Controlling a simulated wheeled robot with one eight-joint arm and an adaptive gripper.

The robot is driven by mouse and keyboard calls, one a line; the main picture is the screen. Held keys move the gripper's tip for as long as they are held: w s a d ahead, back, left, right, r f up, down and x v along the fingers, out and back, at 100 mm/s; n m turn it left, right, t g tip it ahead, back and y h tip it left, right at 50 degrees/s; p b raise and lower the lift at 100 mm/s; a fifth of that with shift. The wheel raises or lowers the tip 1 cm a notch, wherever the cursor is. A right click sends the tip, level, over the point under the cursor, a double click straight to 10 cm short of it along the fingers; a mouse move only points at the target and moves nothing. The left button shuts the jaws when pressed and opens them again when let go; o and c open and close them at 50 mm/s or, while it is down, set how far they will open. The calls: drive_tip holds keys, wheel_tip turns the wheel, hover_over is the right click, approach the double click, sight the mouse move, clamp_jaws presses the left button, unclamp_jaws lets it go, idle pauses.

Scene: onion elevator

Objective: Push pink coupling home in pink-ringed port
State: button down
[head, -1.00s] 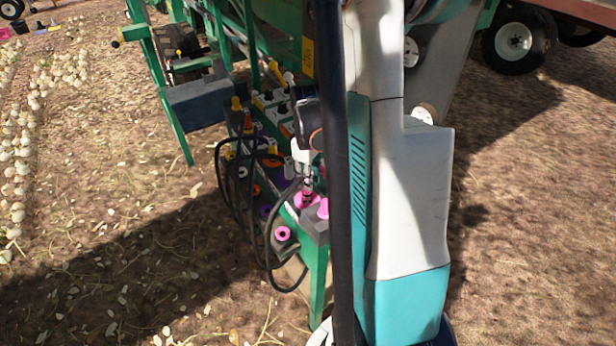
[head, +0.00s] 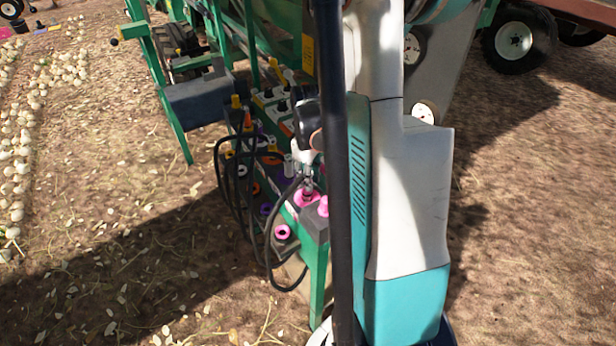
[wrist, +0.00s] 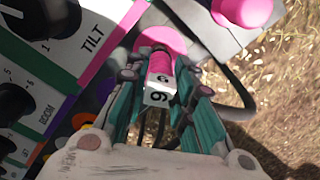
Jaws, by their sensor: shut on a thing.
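My gripper (wrist: 158,76) is shut on the pink coupling (wrist: 161,62), whose white tag with digits faces the wrist camera. The coupling's far end meets the pink ring of the port (wrist: 172,40); how deep it sits is hidden. In the head view the pink-ringed port (head: 303,199) is on the top of the green-edged panel, with my gripper (head: 306,172) just above it, partly hidden by my arm.
A pink knob (wrist: 243,10) stands close beside the port. Another pink-ringed socket (head: 282,232) is lower on the panel side. Black hoses (head: 268,240) loop down at the left.

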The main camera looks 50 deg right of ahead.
drive_tip(key=shift+f+b, duration=1.25)
drive_tip(key=shift+b, duration=0.25)
idle(4.3)
drive_tip(key=c, duration=0.9)
unclamp_jaws()
drive_tip(key=shift+r+p, duration=2.45)
drive_tip(key=shift+r, duration=1.05)
